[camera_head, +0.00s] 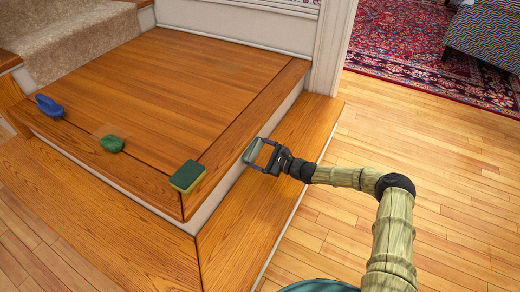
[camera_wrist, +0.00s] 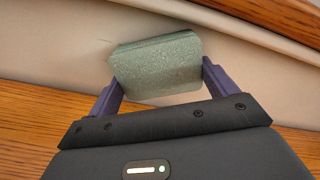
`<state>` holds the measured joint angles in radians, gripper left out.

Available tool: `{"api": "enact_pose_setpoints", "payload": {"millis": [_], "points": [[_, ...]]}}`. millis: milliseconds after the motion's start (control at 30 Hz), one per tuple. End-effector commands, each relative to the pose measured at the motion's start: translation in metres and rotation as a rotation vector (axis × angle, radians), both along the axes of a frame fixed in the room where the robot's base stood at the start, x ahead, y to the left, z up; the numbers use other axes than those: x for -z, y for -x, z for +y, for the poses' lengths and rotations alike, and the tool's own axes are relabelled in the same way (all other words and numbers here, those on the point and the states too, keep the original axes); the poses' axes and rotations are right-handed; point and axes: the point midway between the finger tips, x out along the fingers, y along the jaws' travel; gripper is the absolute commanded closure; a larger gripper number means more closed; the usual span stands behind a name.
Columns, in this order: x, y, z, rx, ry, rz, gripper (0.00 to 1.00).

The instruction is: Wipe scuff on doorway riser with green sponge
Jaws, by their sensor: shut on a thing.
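My gripper (camera_head: 266,156) is shut on a pale green sponge (camera_head: 253,150), a flat block with cut corners. In the wrist view the sponge (camera_wrist: 157,66) sits between the two dark fingers, its broad face toward the camera. It is in front of the cream riser (camera_head: 225,186) on the right side of the wooden landing. I cannot tell whether it touches the riser. In the wrist view the riser (camera_wrist: 55,50) carries a thin, faint dark line (camera_wrist: 104,42) just left of the sponge's upper corner. The area behind the sponge is hidden.
A green-and-yellow sponge (camera_head: 187,177) lies at the landing's front corner. A green scrubber (camera_head: 111,144) and a blue brush (camera_head: 48,106) lie along its front edge. A wooden step (camera_head: 262,215) runs below the riser. The wood floor (camera_head: 440,150) at right is open. A white door post (camera_head: 332,45) stands behind.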

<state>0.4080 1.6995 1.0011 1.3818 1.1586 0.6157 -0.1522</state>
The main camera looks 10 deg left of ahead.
Motion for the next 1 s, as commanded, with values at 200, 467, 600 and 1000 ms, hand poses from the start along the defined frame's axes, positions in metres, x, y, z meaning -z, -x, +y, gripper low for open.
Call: {"api": "enact_pose_setpoints", "payload": {"millis": [200, 467, 600, 1000], "points": [[0.0, 0.001, 0.001, -0.001, 0.0, 0.0, 0.33], [-0.003, 0.013, 0.004, 0.0, 0.001, 0.001, 0.33], [-0.003, 0.02, 0.006, 0.001, 0.001, 0.002, 0.33], [0.0, 0.036, 0.011, 0.003, 0.001, -0.001, 0.33]]}}
